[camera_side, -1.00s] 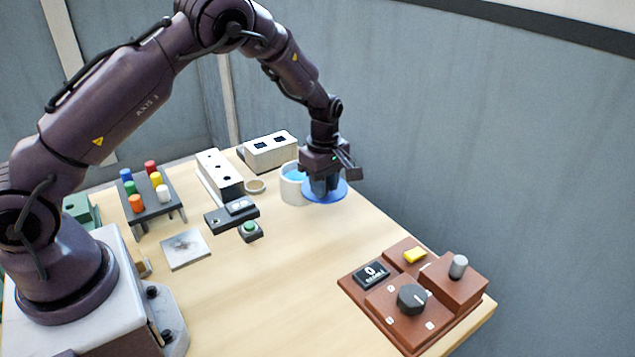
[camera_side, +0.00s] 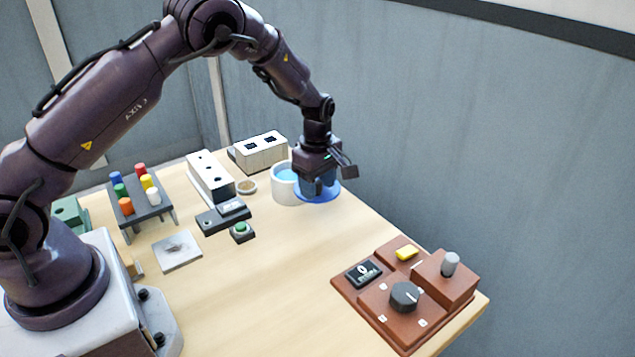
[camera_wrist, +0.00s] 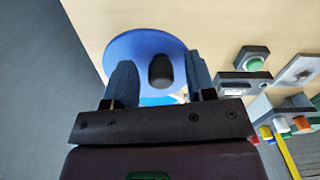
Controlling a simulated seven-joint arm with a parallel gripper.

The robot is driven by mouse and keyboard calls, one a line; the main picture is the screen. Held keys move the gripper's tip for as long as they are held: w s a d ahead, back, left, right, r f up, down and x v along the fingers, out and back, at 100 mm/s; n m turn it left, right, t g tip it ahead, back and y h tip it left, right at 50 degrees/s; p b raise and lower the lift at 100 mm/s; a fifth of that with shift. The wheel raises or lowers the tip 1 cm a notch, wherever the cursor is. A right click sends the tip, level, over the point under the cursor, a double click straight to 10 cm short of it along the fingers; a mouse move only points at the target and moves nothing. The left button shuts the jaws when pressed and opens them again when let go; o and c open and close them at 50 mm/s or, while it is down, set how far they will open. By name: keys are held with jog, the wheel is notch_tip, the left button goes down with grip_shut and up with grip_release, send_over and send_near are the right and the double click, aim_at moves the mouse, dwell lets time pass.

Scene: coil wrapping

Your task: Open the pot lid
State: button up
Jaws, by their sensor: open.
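The blue round lid (camera_side: 327,196) lies to the right of the white pot (camera_side: 284,192), apart from its opening. Blue shows inside the uncovered pot. The wrist view shows the lid (camera_wrist: 126,48) with its black knob (camera_wrist: 160,70). My gripper (camera_side: 318,188) is low over the lid. In the wrist view my gripper (camera_wrist: 160,72) is open, with one finger on each side of the knob and a gap on both sides. I cannot tell whether the lid rests flat on the table.
A green button (camera_side: 241,230) is nearer. A brown control panel (camera_side: 405,297) with a dial is at the front right. The table between is clear.

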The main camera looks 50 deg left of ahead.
aim_at(318, 182)
jog(key=shift+r, duration=0.1)
notch_tip(318, 182, up, 13)
dwell(0.4)
jog(key=s+d+r+m+t, duration=0.2)
jog(key=s+r+m, duration=0.2)
jog(key=s, duration=0.5)
jog(key=s+d+r+m+t, duration=0.1)
jog(key=s+d+r+m, duration=0.1)
jog(key=s+r+m, duration=0.3)
jog(key=s+d+r+m+t, duration=0.2)
jog(key=s+r+m, duration=0.2)
jog(key=s+m, duration=0.7)
jog(key=shift+s+d+r+t, duration=0.25)
jog(key=shift+s+d+t, duration=0.1)
jog(key=shift+s, duration=0.8)
